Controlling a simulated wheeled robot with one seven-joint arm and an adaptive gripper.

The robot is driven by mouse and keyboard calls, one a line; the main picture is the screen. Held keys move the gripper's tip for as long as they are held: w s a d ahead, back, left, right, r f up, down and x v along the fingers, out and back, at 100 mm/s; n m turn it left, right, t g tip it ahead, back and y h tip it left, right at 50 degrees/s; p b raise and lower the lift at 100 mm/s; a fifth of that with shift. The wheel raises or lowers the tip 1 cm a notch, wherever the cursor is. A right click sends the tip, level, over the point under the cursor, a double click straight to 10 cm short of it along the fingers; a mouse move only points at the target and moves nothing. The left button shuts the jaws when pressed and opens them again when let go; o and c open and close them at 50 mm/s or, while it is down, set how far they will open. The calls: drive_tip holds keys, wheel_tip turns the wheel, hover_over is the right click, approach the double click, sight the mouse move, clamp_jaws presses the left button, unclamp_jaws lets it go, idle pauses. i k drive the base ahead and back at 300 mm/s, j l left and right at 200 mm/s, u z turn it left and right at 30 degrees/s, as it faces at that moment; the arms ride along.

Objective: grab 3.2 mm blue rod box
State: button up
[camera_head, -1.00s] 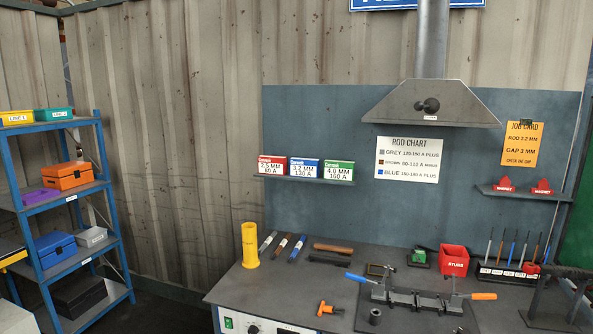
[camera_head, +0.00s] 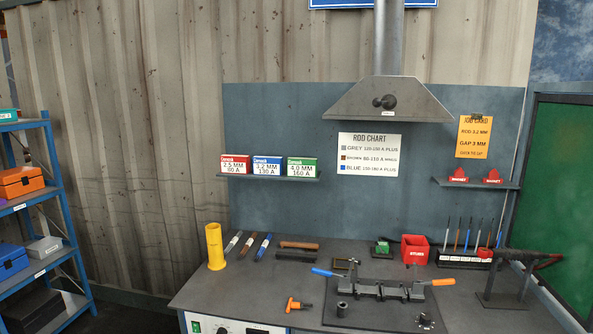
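The 3.2 mm blue rod box (camera_head: 267,166) stands on a small wall shelf (camera_head: 232,176) above the workbench. Its label reads 3.2 MM, 130 A. The red 2.5 mm box (camera_head: 236,164) stands on its left and the green 4.0 mm box (camera_head: 302,168) on its right. My gripper is not in view.
The workbench (camera_head: 208,289) below holds a yellow cylinder (camera_head: 215,247), several rods, a clamp fixture (camera_head: 380,289) and a red bin (camera_head: 415,250). A grey hood (camera_head: 388,101) hangs to the right of the boxes. A blue rack (camera_head: 62,190) stands at the left.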

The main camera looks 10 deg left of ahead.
sight(262, 164)
drive_tip(key=i+j+u, duration=0.25)
drive_tip(key=j+u, duration=0.25)
drive_tip(key=i+j+u, duration=0.3)
drive_tip(key=u, duration=0.2)
drive_tip(key=i+j+u, duration=0.2)
drive_tip(key=i+u, duration=0.25)
drive_tip(key=i+j+u, duration=0.1)
drive_tip(key=i+u, duration=0.15)
drive_tip(key=u, duration=0.25)
drive_tip(key=i+j+u, duration=0.25)
drive_tip(key=i+u, duration=0.15)
drive_tip(key=i, duration=0.4)
drive_tip(key=i+u, duration=0.35)
drive_tip(key=i, duration=0.5)
drive_tip(key=i+l+z, duration=0.15)
drive_tip(key=i+z, duration=0.95)
drive_tip(key=z, duration=0.2)
drive_tip(key=i+j+z, duration=0.25)
drive_tip(key=z, duration=0.15)
drive_tip(key=i+l+z, duration=0.15)
drive_tip(key=z, duration=0.35)
drive_tip(key=i+z, duration=0.3)
drive_tip(key=z, duration=0.15)
drive_tip(key=i+z, duration=0.25)
drive_tip(key=z, duration=0.25)
drive_tip(key=i+j+z, duration=0.2)
drive_tip(key=z, duration=0.25)
drive_tip(key=i+j+z, duration=0.2)
drive_tip(key=z, duration=0.3)
